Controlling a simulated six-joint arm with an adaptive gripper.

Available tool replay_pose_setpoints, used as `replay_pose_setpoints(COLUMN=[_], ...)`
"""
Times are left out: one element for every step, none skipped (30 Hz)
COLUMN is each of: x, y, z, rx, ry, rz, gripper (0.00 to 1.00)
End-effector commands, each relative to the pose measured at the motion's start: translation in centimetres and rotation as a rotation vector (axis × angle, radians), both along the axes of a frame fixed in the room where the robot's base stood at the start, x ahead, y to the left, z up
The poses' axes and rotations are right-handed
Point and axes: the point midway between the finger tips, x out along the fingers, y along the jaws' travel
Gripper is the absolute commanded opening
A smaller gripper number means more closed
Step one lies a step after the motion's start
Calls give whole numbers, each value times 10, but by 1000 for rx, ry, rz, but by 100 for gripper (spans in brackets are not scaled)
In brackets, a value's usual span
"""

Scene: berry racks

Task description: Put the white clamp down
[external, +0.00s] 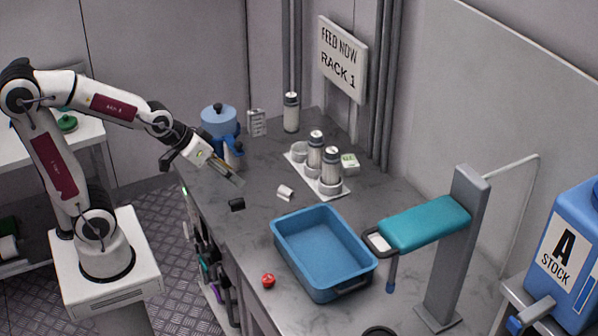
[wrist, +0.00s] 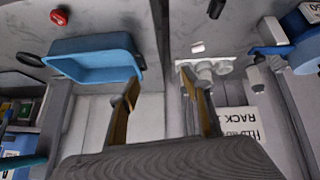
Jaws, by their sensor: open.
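The white clamp (external: 285,191) lies on the grey counter between the white bottle rack and the blue tray. It also shows in the wrist view (wrist: 198,47) as a small white piece near the rack. My gripper (external: 238,182) is above the counter's left part, left of the white clamp and apart from it. In the wrist view my gripper's two fingers (wrist: 160,88) are spread with nothing between them.
A small black piece (external: 236,204) lies below my gripper. A blue tray (external: 287,260), a red knob-like item (external: 268,281) and a white rack (external: 333,194) with bottles stand on the counter. A blue container (external: 218,121) is behind my gripper. Bare counter surrounds the clamp.

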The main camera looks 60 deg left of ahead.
Motion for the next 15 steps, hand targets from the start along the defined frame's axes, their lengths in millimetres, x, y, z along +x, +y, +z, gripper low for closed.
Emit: replay_pose_setpoints(x=[-9, -15, -23, -28, -35, -43, -49, -55, -64, -70, -76, -85, -92, -98, -106], y=[0, 0, 0, 0, 1, 1, 2, 2, 3, 4, 5, 6, 7, 8, 10], z=[7, 10, 13, 16, 18, 21, 24, 26, 29, 31, 33, 35, 37, 38, 40], rx=[4, 8, 13, 17, 21, 27, 32, 37, 43, 48, 53, 61, 65, 71, 79], ry=[3, 11, 20, 27, 36, 44, 51, 59, 69, 75, 83, 93, 99, 106, 117], rz=[-9, -15, -23, -28, -32, -39, -44, -48, -53, -56, -60, -63, -65, -68, -70], gripper=[48, 48, 48, 48, 48, 48, 48, 48, 48, 48, 48, 48, 48, 48, 48])
